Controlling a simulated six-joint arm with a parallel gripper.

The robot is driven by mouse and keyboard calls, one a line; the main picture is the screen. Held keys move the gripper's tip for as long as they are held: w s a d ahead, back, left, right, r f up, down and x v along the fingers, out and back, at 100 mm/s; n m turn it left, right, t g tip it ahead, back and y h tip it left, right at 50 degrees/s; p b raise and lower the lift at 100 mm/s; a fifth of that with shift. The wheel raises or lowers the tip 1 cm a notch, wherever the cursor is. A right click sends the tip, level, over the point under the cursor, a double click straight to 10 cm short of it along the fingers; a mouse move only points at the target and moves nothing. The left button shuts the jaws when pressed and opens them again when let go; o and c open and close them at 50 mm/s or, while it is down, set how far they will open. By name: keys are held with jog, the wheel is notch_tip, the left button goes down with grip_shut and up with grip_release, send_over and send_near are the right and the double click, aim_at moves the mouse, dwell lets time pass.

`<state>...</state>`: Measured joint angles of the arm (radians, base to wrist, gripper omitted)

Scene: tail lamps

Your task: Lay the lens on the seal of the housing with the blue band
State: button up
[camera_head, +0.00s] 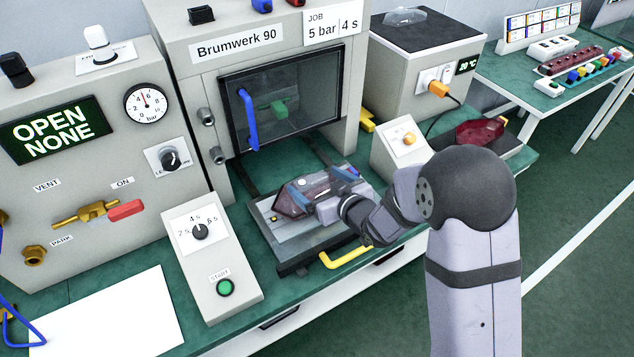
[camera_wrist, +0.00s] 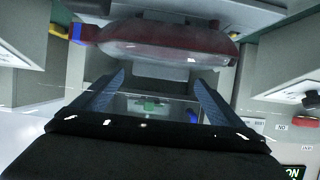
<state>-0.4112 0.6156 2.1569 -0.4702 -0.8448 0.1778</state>
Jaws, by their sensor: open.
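A dark red housing (camera_head: 288,203) lies in the grey fixture on the pulled-out tray before the press. In the wrist view the red housing (camera_wrist: 150,32) shows a blue band (camera_wrist: 76,33) at its left end, with yellow beside it. A glossy, see-through surface lies along its near side; I cannot tell whether this is a lens on its seal. My gripper (camera_head: 325,188) is just over the fixture, its blue fingers apart. In the wrist view my gripper (camera_wrist: 158,76) is open with nothing between the fingertips, the housing just beyond. A clear lens-like piece (camera_head: 405,15) lies on the dark-topped box.
A second red housing (camera_head: 480,131) lies on a dark plate at the right. The press (camera_head: 282,100) stands behind the tray, a START control box (camera_head: 212,262) left of it and a small sloped box (camera_head: 402,145) right. A yellow handle (camera_head: 345,257) sticks out in front.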

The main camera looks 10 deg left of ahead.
jog(key=b+v, duration=0.1)
jog(key=v, duration=0.6)
jog(key=shift+d, duration=0.1)
dwell(0.5)
jog(key=w+d+r+m+t+h+b, duration=0.1)
jog(key=w+d+r+h+b, duration=0.2)
jog(key=w+d+h+b, duration=0.45)
jog(key=s+d+r+m+h, duration=0.1)
jog(key=s+d+r+m, duration=0.1)
jog(key=d, duration=0.4)
jog(key=s+d+r+m+h, duration=0.1)
jog(key=d+r, duration=0.1)
jog(key=d, duration=0.4)
jog(key=s+d+f+m+g+p, duration=0.1)
jog(key=s+d+f+g+p, duration=0.1)
jog(key=s, duration=0.6)
jog(key=s+d+f+m+g+p, duration=0.2)
jog(key=s+f+g, duration=0.3)
jog(key=s, duration=0.4)
jog(key=s+d+f+m+g+p, duration=0.2)
jog(key=s+f+g+p, duration=0.1)
jog(key=s, duration=0.6)
jog(key=shift+f+g+p, duration=0.3)
jog(key=shift+f+p, duration=0.3)
jog(key=shift+p, duration=0.15)
